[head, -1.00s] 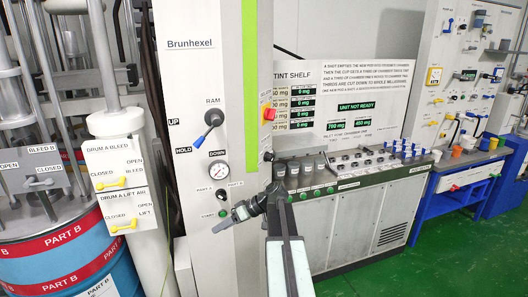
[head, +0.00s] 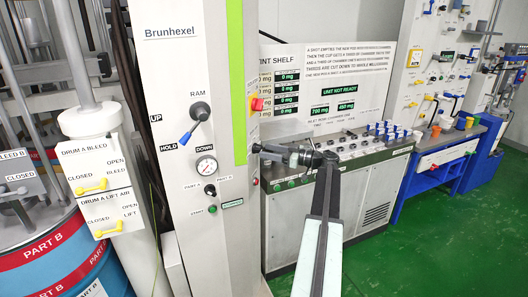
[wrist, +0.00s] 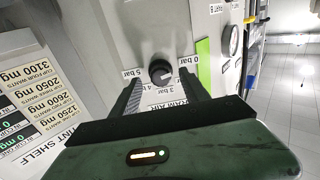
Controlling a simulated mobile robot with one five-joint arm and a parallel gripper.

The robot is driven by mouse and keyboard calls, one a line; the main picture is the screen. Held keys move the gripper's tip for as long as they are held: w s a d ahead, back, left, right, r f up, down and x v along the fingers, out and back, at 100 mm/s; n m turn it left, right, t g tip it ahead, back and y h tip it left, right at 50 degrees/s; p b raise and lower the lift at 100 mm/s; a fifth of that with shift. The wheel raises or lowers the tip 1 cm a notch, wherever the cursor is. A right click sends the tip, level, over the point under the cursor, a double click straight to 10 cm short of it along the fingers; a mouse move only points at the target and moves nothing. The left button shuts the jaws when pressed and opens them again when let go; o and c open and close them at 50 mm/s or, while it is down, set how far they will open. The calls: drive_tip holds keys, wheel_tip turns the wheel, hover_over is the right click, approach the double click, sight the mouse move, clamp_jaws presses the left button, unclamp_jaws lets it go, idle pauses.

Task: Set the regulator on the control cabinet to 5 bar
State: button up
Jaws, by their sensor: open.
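The regulator knob (wrist: 160,71) is round and black on the grey control cabinet (wrist: 152,28) in the wrist view. Labels around it include 0 bar on the right, 5 bar on the left, and 3 and 4 below; a RAM AIR label lies below these. I cannot tell where its pointer stands. My gripper (wrist: 165,78) is open, with one finger on each side of the knob; contact is not clear. In the head view my gripper (head: 262,149) is at the right edge of the Brunhexel cabinet (head: 212,60), and the knob is hidden.
The tint shelf bench (head: 325,210) stands right of the cabinet, beneath my arm. Green floor (head: 440,240) is clear at right.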

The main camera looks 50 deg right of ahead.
drive_tip(key=shift+x, duration=0.8)
clamp_jaws()
drive_tip(key=shift+m, duration=0.3)
